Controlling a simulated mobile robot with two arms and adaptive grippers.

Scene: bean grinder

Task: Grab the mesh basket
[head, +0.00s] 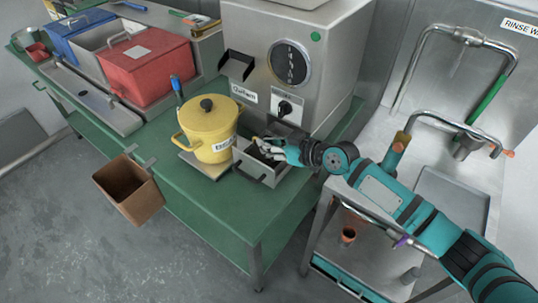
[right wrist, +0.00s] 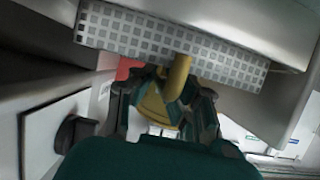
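A grey metal box-like basket (head: 250,172) with a front handle sits on the green table, below the grinder's dial. In the right wrist view, a mesh-patterned wall (right wrist: 150,35) crosses the top of the picture. My right gripper (head: 274,151) reaches in from the right over the basket's top edge. In the right wrist view its fingers (right wrist: 165,108) stand apart, and a curved yellow handle shows between and beyond them. I cannot tell whether a finger touches the basket. My left gripper is not in view.
A yellow lidded pot (head: 210,128) stands just left of the basket. The steel grinder (head: 330,60) rises behind. Red (head: 150,65) and blue (head: 75,35) bins stand at back left. A brown bin (head: 127,190) hangs on the table's front edge. A steel sink (head: 450,190) is at right.

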